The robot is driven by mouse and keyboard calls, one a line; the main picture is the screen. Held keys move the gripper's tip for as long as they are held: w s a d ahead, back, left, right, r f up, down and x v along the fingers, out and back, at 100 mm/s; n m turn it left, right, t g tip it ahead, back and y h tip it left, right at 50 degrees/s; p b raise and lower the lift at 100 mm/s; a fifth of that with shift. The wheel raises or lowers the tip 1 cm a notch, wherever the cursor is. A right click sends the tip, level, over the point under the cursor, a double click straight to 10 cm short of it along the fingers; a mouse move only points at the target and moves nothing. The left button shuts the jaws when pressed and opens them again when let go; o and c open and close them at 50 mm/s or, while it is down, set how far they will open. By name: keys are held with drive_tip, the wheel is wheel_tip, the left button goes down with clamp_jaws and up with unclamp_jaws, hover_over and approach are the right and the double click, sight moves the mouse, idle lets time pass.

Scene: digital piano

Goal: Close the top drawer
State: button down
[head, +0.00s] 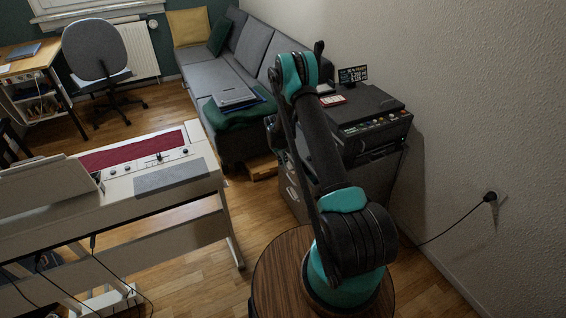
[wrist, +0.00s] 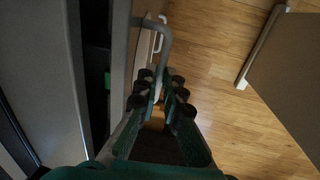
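In the head view a dark grey drawer cabinet (head: 290,185) stands against the wall, partly hidden behind my arm. In the wrist view a grey panel edge (wrist: 98,70) borders a dark gap with a small green thing (wrist: 107,80) inside; this looks like a drawer standing open. A grey bent handle (wrist: 165,40) sticks out beside it. My gripper (wrist: 161,88) points at the handle's lower end, its fingertips close together. I cannot tell whether they touch the handle or are fully shut.
A black printer (head: 370,120) stands on the cabinet. A grey sofa (head: 225,75) is behind it, and a digital piano (head: 120,185) is on the left. A power cable (head: 455,228) runs to the wall socket. Wooden floor (wrist: 225,90) is clear right of the handle in the wrist view.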

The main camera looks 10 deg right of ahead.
sight(291, 157)
drive_tip(key=shift+d, duration=0.1)
idle(0.3)
drive_tip(key=d, duration=0.2)
drive_tip(key=w+d, duration=0.1)
drive_tip(key=d, duration=0.1)
drive_tip(key=shift+w, duration=0.2)
drive_tip(key=c, duration=1.9)
unclamp_jaws()
drive_tip(key=shift+d, duration=0.15)
drive_tip(key=r, duration=0.4)
drive_tip(key=a+r, duration=0.1)
drive_tip(key=r, duration=0.3)
drive_tip(key=a+r, duration=0.1)
drive_tip(key=r, duration=0.2)
drive_tip(key=shift+s+a+r, duration=0.1)
drive_tip(key=shift+s+r, duration=0.25)
drive_tip(key=shift+r, duration=0.05)
